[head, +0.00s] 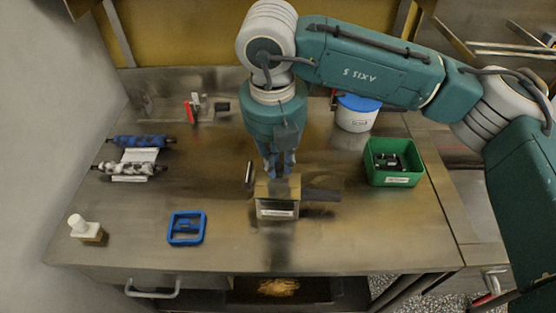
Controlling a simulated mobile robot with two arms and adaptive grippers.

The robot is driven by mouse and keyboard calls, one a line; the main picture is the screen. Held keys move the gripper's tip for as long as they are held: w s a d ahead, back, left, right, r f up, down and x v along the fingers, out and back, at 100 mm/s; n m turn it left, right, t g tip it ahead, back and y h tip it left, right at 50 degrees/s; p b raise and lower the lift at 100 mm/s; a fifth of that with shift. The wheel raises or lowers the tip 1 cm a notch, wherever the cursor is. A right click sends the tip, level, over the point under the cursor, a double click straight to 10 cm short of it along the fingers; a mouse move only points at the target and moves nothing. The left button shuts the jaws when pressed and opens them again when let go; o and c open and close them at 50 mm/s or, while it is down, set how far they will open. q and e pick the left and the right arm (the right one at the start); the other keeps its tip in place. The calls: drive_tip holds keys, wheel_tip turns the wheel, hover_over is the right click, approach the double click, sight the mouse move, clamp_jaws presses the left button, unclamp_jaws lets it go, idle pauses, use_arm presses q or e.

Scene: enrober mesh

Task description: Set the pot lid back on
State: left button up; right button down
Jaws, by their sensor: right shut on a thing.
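A small metal pot (277,210) with a white label on its front stands at the middle of the steel bench. A tan, flat piece (265,188), which looks like the lid, is at the pot's top. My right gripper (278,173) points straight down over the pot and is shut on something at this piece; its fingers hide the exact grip. I cannot tell whether the lid rests on the rim or is just above it. A dark bar (322,194) reaches right from the pot. My left gripper is not in view.
A dark upright piece (249,176) stands close left of the pot. A green bin (394,178) and a blue-lidded white tub (356,115) are to the right. A blue frame (186,242), a white-capped bottle (78,222) and rollers (140,141) are left. The front right bench is clear.

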drive_tip(key=shift+f+b, duration=0.35)
drive_tip(key=shift+b, duration=0.1)
idle(0.3)
drive_tip(key=c, duration=1.5)
unclamp_jaws()
drive_tip(key=shift+c, duration=0.2)
drive_tip(key=shift+r, duration=0.15)
drive_tip(key=shift+r+p, duration=1.3)
drive_tip(key=shift+r, duration=2.1)
